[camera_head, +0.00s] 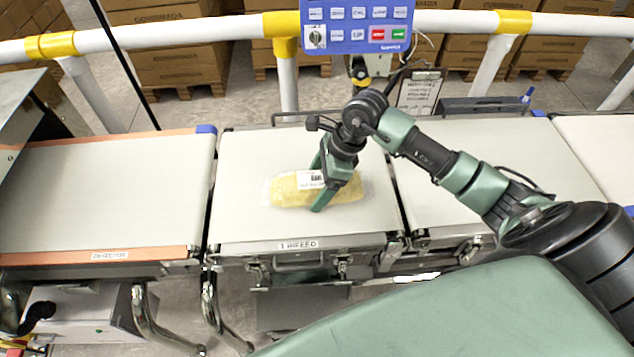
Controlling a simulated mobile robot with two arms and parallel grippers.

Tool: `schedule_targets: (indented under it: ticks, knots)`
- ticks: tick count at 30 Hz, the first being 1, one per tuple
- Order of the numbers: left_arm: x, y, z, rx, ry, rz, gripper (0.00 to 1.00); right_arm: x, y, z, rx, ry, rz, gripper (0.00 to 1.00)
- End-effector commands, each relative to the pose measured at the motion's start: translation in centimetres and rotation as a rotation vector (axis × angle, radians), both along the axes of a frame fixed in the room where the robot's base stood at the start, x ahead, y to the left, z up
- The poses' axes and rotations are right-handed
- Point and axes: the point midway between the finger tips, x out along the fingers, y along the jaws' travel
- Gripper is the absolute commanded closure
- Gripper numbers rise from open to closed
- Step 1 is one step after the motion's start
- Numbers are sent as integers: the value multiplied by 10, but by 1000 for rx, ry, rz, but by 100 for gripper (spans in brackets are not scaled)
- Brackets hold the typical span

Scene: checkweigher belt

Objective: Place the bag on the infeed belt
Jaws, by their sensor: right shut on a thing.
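The bag (288,190) is a clear pack with yellow contents and a white printed label. It lies lengthwise on the infeed belt (250,222), the pale middle section with a label on its front edge reading roughly "1 INFEED". My right gripper (318,190) reaches in from the right and is shut on the bag near its middle, one green finger on the near side. The far finger is partly hidden. The bag appears to rest on or just above the belt; I cannot tell which. My left gripper is not in view.
The detector belt (100,195) with orange edges is on the left, past a narrow gap. Another pale belt (480,165) is on the right under my right arm. A blue control panel (356,25) and a white-yellow rail (190,35) stand behind. A clipboard (420,92) hangs behind the belts.

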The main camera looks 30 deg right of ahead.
Motion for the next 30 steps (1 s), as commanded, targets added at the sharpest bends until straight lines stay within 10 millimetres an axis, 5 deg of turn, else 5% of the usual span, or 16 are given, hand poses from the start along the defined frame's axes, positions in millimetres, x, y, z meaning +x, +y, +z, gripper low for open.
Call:
schedule_targets:
  ticks: [7,8,9,20,30]
  knots:
    - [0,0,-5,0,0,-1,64,1,0,-3,0,-4,0,91]
    - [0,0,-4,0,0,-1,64,0,0,-3,0,0,0,13]
    - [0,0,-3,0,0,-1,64,0,0,-2,0,0,0,1]
    - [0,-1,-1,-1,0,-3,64,0,-2,4,-1,-2,-1,0]
    - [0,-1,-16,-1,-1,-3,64,-11,-26,65,-5,-5,-2,0]
